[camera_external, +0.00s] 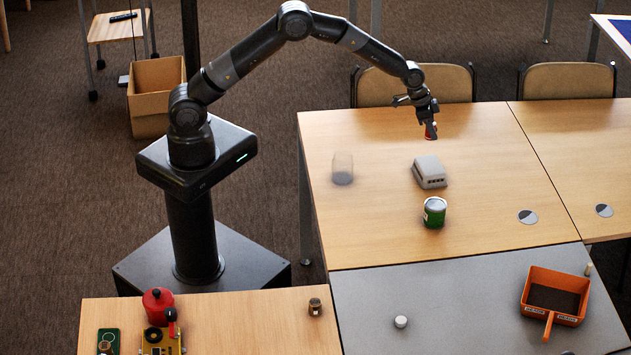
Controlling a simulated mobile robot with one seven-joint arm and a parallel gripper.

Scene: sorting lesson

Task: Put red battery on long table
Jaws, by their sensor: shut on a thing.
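My gripper (429,118) is over the far part of the long wooden table (380,227). It is shut on a small red thing, the red battery (430,131), which hangs below the fingers. The battery is upright or nearly so. I cannot tell whether its lower end touches the tabletop or is just above it. The fingers partly hide its top.
A grey box (429,172), a green can (434,213) and a clear cup (342,169) stand nearer on the table. A chair (445,84) is behind. An orange dustpan-like tray (553,296) lies on the grey table. The table's left and middle-right areas are mostly clear.

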